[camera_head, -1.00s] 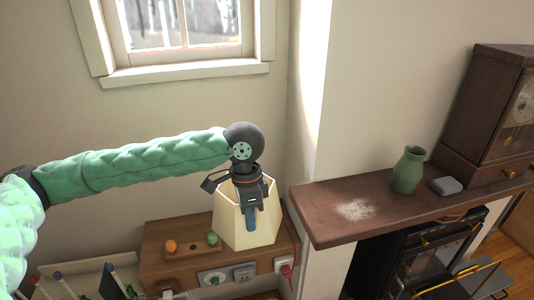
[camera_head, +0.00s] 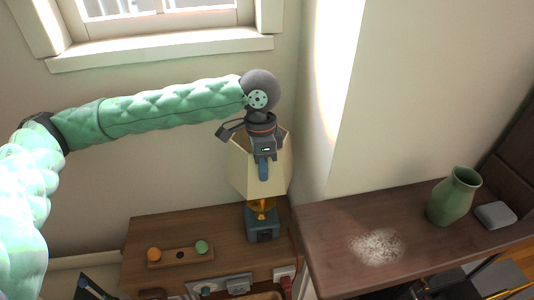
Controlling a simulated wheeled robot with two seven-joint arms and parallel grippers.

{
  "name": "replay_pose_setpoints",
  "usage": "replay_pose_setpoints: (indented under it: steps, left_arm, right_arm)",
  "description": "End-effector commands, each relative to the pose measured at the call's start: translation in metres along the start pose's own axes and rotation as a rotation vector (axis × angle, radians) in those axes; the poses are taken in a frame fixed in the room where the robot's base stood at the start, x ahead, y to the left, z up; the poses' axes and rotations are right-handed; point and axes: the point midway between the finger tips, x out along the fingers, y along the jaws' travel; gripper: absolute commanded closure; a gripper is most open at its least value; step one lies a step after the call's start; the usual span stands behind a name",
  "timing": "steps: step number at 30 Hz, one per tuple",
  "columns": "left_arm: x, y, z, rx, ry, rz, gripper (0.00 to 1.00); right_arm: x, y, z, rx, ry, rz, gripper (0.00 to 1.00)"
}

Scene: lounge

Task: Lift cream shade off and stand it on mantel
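The cream shade (camera_head: 246,172) is in the head view, raised above the lamp base (camera_head: 263,229), whose gold stem (camera_head: 260,203) shows under its lower rim. My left gripper (camera_head: 263,168) comes down on the shade from above. One blue finger lies against the shade's outer face; the other finger is hidden. The shade hangs roughly upright in it. The wooden mantel (camera_head: 325,222) is to the right of the shade and nearer. My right gripper is out of view.
A pale powdery patch (camera_head: 378,246) lies on the mantel's left part. A green vase (camera_head: 453,198) and a small grey box (camera_head: 495,215) stand further right. A wall corner is close to the shade's right. A small wooden holder (camera_head: 180,256) with orange and green balls sits on the cabinet (camera_head: 222,230).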

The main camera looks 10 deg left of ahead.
Motion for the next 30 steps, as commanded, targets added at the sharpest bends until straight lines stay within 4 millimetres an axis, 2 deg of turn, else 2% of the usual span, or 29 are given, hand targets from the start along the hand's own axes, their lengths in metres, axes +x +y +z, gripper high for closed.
replay_pose_setpoints:
  steps: [8,30]
  left_arm:
    - [-0.006,0.001,0.0,0.0,0.001,-0.002,1.0]
    - [-0.041,0.007,0.0,0.001,0.001,-0.001,1.0]
  right_arm:
    - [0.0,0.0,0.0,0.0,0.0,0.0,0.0]
    - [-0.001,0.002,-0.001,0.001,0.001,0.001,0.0]
